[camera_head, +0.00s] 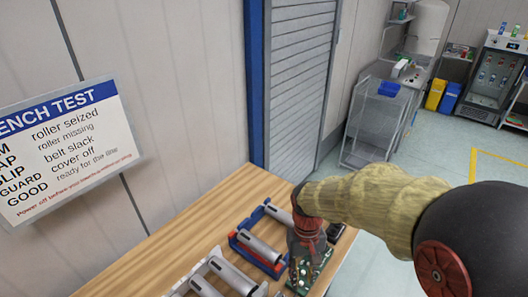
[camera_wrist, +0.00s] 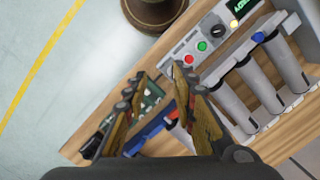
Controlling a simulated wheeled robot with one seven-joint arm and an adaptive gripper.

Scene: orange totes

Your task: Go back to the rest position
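My gripper (camera_head: 308,262) hangs at the end of my yellow-sleeved arm, low over the right end of the wooden bench (camera_head: 180,235). In the wrist view my gripper (camera_wrist: 158,76) has its two fingers apart, with nothing held between them. A green circuit board (camera_head: 318,275) lies below and beside the fingertips; it also shows between the fingers in the wrist view (camera_wrist: 151,98). Whether the fingertips touch it, I cannot tell.
A blue and red holder with grey rollers (camera_head: 259,248) stands left of my gripper. A unit with several rollers (camera_wrist: 232,100) and buttons fills the right of the wrist view. A sign (camera_head: 65,145) hangs on the wall. Open floor (camera_head: 435,160) lies beyond the bench.

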